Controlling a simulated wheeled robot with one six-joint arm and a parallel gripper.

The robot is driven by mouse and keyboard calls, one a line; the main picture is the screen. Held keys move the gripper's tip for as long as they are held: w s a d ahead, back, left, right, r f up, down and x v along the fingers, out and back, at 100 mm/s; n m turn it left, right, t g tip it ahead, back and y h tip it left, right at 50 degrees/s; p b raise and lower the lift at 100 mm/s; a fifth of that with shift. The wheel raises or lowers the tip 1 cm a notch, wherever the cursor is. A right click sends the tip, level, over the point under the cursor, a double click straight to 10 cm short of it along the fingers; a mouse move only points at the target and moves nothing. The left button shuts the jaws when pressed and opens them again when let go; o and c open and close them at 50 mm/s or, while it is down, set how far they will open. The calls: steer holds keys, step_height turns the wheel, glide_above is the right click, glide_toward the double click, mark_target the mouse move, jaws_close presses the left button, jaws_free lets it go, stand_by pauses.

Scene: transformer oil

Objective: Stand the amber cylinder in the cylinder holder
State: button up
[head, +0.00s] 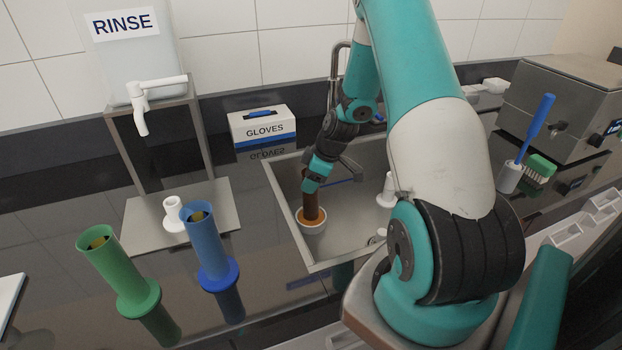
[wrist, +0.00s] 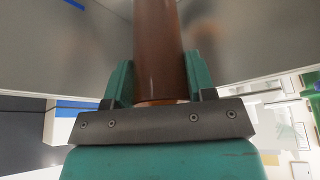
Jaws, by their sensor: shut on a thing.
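The amber cylinder (head: 311,206), brown and roughly upright, is held in my gripper (head: 311,188) over the sink. In the wrist view the cylinder (wrist: 160,50) stands between the two green fingers of my gripper (wrist: 157,85), which are shut on it. Its wider orange-brown foot shows inside the rim of a white round cup (head: 313,229), which looks like the cylinder holder, in the left part of the sink. I cannot tell whether the foot rests in the cup or hangs just above it. The cylinder's top is hidden by my gripper.
A green cylinder (head: 118,270) and a blue cylinder (head: 210,246) stand on the dark counter at left. The steel sink (head: 350,222) has a tap behind my arm. A gloves box (head: 262,127) and a rinse tank (head: 130,50) stand behind. A blue-handled brush (head: 537,125) is at right.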

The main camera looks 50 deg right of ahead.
steer(key=shift+f+b, duration=0.7)
steer(key=shift+f, duration=0.2)
steer(key=o, duration=1.1)
steer(key=shift+c, duration=0.2)
steer(key=b+v, duration=0.1)
steer(key=v, duration=1.6)
steer(key=shift+r+b, duration=0.25)
steer(key=shift+b, duration=0.05)
steer(key=shift+s+a, duration=0.1)
steer(key=shift+a, duration=0.05)
